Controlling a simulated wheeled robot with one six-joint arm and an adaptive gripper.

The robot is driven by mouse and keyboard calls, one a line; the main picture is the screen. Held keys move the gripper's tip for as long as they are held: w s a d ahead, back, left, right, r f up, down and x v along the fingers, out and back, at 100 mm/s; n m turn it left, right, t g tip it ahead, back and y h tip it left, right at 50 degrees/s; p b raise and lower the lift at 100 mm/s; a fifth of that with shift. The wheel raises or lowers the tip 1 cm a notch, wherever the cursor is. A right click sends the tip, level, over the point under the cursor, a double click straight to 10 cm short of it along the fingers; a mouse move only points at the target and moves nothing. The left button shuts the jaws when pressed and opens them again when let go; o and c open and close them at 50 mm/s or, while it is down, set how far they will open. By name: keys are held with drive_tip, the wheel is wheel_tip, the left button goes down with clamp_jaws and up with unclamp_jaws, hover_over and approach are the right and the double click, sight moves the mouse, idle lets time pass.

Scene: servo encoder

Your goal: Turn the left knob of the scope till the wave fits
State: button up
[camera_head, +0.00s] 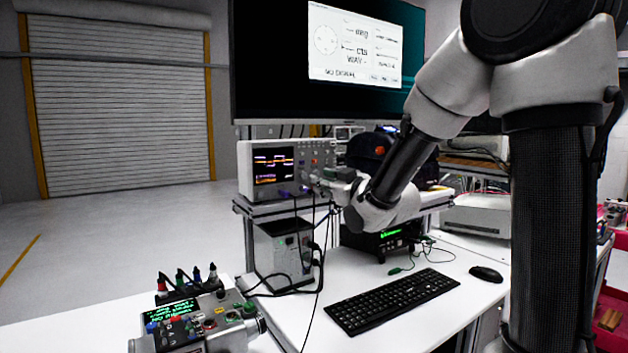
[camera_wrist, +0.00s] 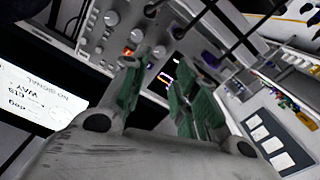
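The scope (camera_head: 245,165) is a pale box on a shelf under the monitor; its dark screen (camera_head: 272,166) shows orange and purple stepped traces. My gripper (camera_head: 322,180) is in front of the right part of its panel, partly hiding the knobs. I cannot tell which is the left knob, or whether a fingertip touches the panel.
A large monitor (camera_head: 250,70) hangs above the scope. A grey power box (camera_head: 285,250) with cables stands below. A keyboard (camera_head: 390,300) and mouse (camera_head: 486,274) lie on the white desk. A control box (camera_head: 215,325) stands at front left. Black cables hang near my gripper.

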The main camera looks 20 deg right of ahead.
drive_tip(key=v, duration=0.3)
drive_tip(key=shift+s, duration=0.2)
